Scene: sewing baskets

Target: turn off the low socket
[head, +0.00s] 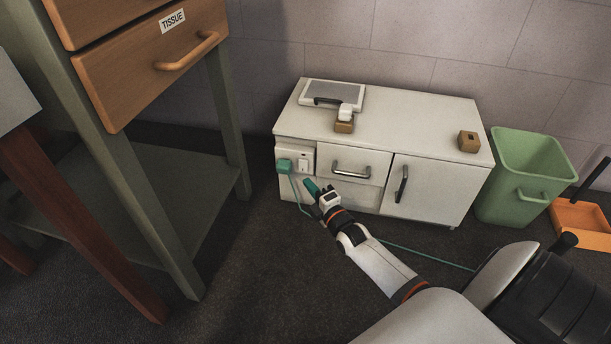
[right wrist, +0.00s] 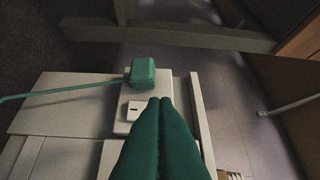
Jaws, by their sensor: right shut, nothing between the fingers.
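The low socket (head: 294,153) is a pale plate on the left front of the white cabinet, low near the floor. A teal plug (head: 284,166) with a cord sits in its left side. A small white switch (head: 304,163) is on its right side. My right gripper (head: 309,185) is shut and empty, its teal fingertips close below the switch. In the right wrist view the fingertips (right wrist: 160,101) lie just beside the switch (right wrist: 135,111), with the plug (right wrist: 142,71) beyond; I cannot tell whether they touch. My left gripper is not in view.
The white cabinet (head: 420,115) has a drawer and a door with handles. A green bin (head: 520,178) and an orange container (head: 583,228) stand right of it. A wooden drawer unit marked TISSUE (head: 150,65) stands left. The teal cord (head: 425,256) runs along the dark floor.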

